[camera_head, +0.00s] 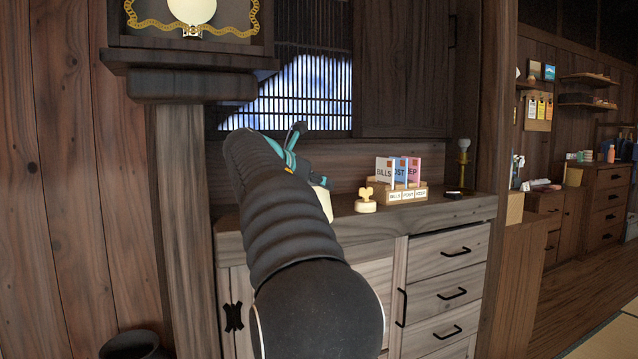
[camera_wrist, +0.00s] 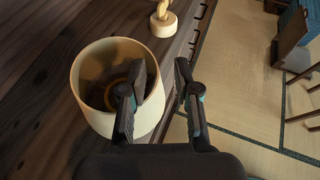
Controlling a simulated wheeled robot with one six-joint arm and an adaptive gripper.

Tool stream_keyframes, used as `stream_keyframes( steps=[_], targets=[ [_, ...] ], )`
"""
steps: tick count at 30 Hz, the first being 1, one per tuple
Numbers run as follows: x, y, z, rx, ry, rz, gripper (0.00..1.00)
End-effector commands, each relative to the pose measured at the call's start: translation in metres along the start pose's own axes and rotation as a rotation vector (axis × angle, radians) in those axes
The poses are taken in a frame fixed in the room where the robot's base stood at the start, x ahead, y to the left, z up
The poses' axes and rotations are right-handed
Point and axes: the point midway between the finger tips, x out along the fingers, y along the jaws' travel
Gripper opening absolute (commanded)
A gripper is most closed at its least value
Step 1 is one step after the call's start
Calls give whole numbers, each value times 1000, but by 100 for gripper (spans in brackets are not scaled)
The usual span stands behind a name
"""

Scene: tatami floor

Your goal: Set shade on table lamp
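A cream, open cylindrical lampshade (camera_wrist: 108,52) stands on the dark wooden cabinet top in the wrist view. My gripper (camera_wrist: 160,68) is open at its right side, one finger over the shade's opening and the other outside, with the wall between them. A gap shows beside the outer finger. In the head view the shade (camera_head: 324,203) is mostly hidden behind my arm. The table lamp (camera_head: 463,161), a slim stand with a pale bulb and no shade, stands at the right end of the cabinet top, apart from my gripper.
A cream knobbed object (camera_head: 366,203) and a card holder (camera_head: 407,193) with upright labelled cards stand between the shade and the lamp. A small dark item (camera_head: 453,195) lies by the lamp. A wooden post (camera_head: 183,200) rises at left.

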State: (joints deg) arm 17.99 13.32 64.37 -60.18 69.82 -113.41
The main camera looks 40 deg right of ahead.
Motion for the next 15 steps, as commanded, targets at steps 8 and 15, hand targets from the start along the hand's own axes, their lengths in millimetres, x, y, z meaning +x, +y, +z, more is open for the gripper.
stream_keyframes(
  steps=[8, 15],
  targets=[
    [-36, 1, -1, 0, -1, 4, 31],
    [-87, 1, -1, 0, 0, 5, 31]
  ],
)
